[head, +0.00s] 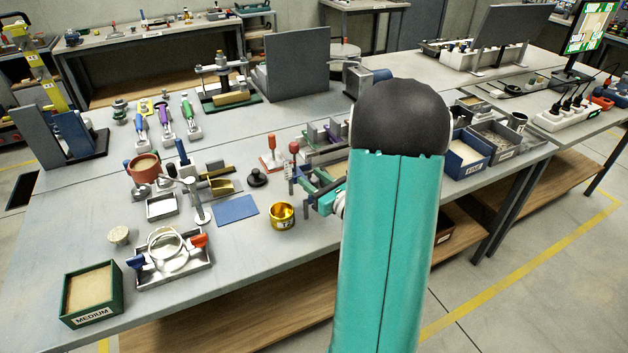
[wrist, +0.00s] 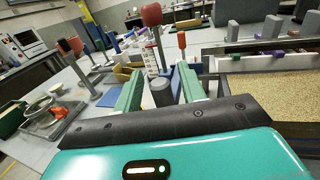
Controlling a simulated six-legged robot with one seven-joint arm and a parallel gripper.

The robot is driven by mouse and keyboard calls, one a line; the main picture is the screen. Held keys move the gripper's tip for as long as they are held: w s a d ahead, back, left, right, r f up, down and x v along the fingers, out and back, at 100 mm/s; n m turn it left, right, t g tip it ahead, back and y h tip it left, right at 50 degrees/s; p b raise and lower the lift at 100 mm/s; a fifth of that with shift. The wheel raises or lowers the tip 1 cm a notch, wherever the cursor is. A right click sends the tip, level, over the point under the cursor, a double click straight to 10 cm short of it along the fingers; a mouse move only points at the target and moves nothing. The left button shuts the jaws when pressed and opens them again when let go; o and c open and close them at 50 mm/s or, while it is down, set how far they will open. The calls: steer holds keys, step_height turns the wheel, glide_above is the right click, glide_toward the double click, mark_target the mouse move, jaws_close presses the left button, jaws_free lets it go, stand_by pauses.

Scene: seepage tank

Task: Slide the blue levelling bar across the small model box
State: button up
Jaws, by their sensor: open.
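The small model box (wrist: 268,92) fills the right of the wrist view, with tan granular fill inside a dark frame. In the head view it (head: 333,168) is partly hidden behind my arm. My gripper (wrist: 160,84) is open, its two green fingers apart, just left of the box. A grey round-topped post (wrist: 162,93) shows between the fingers; I cannot tell whether it touches them. The levelling bar is not clear. A small blue upright piece (head: 181,151) stands left of the box in the head view, but I cannot tell whether it is the bar.
Red-topped posts (wrist: 152,16) stand close to my fingers. A brass cup (head: 282,215), a blue mat (head: 237,210) and a metal tray with rings (head: 172,270) lie to the left. A green MEDIUM box (head: 91,295) stands at the near left. Blue and grey bins (head: 466,160) stand right.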

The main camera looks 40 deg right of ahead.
jaws_close()
